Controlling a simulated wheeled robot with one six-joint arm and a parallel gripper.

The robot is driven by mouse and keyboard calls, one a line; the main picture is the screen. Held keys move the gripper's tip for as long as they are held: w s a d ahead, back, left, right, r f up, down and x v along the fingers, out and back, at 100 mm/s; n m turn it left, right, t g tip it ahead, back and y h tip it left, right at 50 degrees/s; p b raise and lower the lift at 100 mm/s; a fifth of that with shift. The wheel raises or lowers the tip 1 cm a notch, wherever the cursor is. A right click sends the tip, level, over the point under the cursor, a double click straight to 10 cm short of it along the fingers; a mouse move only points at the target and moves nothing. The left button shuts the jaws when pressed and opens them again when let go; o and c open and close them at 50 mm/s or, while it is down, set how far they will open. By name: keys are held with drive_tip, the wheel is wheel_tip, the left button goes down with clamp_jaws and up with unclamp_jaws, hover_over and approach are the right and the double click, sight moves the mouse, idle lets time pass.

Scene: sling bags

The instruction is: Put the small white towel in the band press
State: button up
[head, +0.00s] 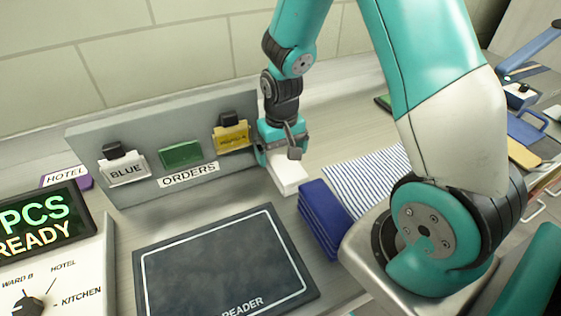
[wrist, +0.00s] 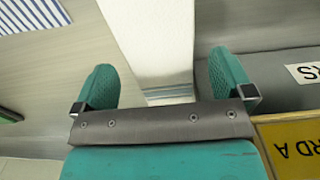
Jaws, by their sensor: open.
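The small white towel (head: 290,177) lies folded on the counter, right of the orders board. My gripper (head: 281,155) is right above its far end, pointing down. In the wrist view my gripper (wrist: 163,72) is open, its teal fingers on either side of the towel (wrist: 150,35), with a visible gap on each side. I cannot tell how far the fingertips are above the counter. A blue device with a raised lever (head: 535,50) at the far right edge may be the band press; it is partly cut off.
A folded blue towel (head: 325,218) and a striped towel (head: 365,178) lie close to the right of the white one. The orders board (head: 90,145) with hanging cards stands at left. A dark reader pad (head: 220,265) lies in front. A lit sign (head: 40,225) stands far left.

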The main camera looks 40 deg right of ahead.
drive_tip(key=shift+f, duration=1.35)
drive_tip(key=c, duration=1.1)
drive_tip(key=shift+w+r, duration=0.1)
